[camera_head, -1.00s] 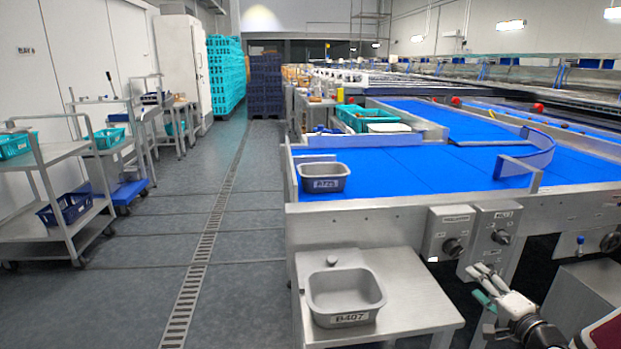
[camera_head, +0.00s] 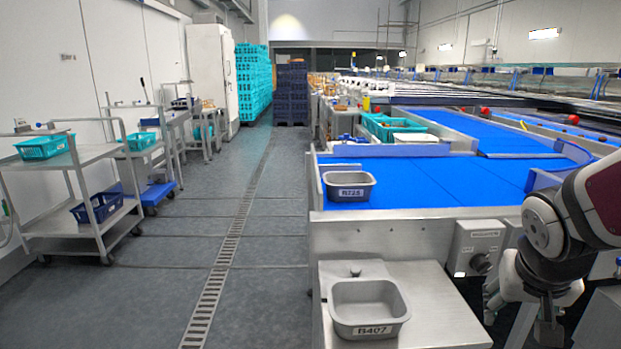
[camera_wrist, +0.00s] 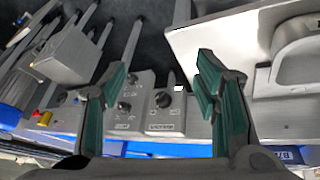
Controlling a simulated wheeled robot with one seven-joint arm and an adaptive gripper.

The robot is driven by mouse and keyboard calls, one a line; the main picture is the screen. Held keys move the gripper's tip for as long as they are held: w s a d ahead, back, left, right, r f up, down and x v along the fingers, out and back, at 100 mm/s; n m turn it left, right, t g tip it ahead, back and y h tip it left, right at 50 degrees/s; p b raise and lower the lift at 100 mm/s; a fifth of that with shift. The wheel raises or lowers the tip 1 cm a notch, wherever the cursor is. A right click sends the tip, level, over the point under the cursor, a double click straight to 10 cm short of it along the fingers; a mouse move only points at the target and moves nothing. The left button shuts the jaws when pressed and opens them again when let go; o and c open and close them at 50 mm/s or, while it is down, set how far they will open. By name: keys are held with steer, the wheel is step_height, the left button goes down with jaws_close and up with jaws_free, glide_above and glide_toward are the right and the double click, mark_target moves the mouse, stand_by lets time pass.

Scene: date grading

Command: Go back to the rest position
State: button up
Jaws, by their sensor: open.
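My gripper (camera_wrist: 160,72) is open and empty in the wrist view, its two green-padded fingers spread apart. In the head view my arm is at the right edge, beside the steel side table, and the fingers are mostly hidden behind the wrist. A grey tray labelled B407 (camera_head: 369,308) sits on the side table (camera_head: 448,310), apart from my gripper; part of it shows at the right of the wrist view (camera_wrist: 299,62). A second grey tray (camera_head: 348,187), labelled B725, stands on the blue belt. Both trays look empty.
The blue conveyor (camera_head: 440,183) and its steel frame (camera_head: 400,237) lie behind the side table. A control box with a knob (camera_head: 478,246) is on the frame near my arm. Carts with crates (camera_head: 70,160) stand at the left. The floor with a drain (camera_head: 228,245) between is clear.

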steer(key=s+a+r+n+g+y, duration=0.2)
steer(key=s+a, duration=0.4)
steer(key=s, duration=0.5)
steer(key=s+a+r+n+g+y, duration=0.1)
steer(key=s+a+r+n+g, duration=0.1)
steer(key=s+a, duration=0.7)
step_height(320, 180, up, 21)
steer(key=s+d+t+p, duration=0.1)
steer(key=d+t+p, duration=0.1)
steer(key=p, duration=1.7)
steer(key=shift+s+r+t, duration=0.15)
steer(key=shift+s+t, duration=0.25)
steer(key=shift+t, duration=0.5)
